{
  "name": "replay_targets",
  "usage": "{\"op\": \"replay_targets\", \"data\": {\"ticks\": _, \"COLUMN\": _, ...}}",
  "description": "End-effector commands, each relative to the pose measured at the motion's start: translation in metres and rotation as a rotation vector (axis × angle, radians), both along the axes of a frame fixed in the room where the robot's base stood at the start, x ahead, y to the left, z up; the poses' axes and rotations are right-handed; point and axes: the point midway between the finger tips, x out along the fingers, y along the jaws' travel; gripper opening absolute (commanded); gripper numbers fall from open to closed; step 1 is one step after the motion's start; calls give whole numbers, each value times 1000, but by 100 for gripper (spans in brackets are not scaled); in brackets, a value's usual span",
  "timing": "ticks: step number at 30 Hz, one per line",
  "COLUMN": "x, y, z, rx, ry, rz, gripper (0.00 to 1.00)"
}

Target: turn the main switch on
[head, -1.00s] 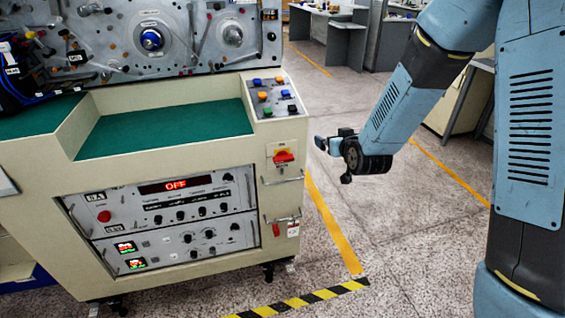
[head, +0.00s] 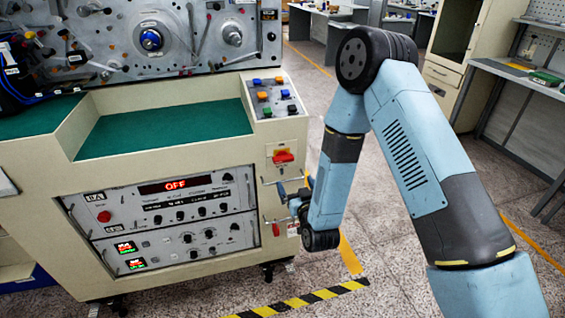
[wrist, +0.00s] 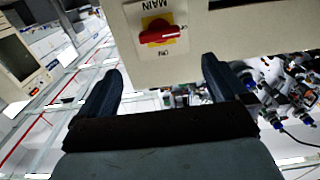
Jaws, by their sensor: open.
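The main switch (head: 283,157) is a red rotary handle on a yellow plate, on the cream front of the machine, right of the display panel. In the wrist view the switch (wrist: 160,33) shows upside down with the labels MAIN and ON; its handle lies roughly sideways. The display (head: 177,185) reads OFF. My gripper (head: 282,190) is below the switch, close to the machine's right front. In the wrist view my gripper (wrist: 165,92) is open and empty, its two fingers apart, with the switch beyond them. I see no contact with the switch.
Metal handles (head: 284,180) stick out from the front near the switch and my gripper. A red tag and a white tag (head: 292,229) hang lower down. Coloured push buttons (head: 273,97) sit on the sloped panel above.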

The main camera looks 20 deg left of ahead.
Motion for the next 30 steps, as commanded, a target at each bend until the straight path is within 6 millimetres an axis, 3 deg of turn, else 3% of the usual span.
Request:
{"op": "replay_targets", "data": {"ticks": 19, "x": 89, "y": 55, "z": 1, "rx": 1, "ry": -2, "rz": 0, "gripper": 100}}
{"op": "replay_targets", "data": {"ticks": 30, "x": 113, "y": 70, "z": 1, "rx": -1, "ry": 1, "rz": 1, "gripper": 100}}
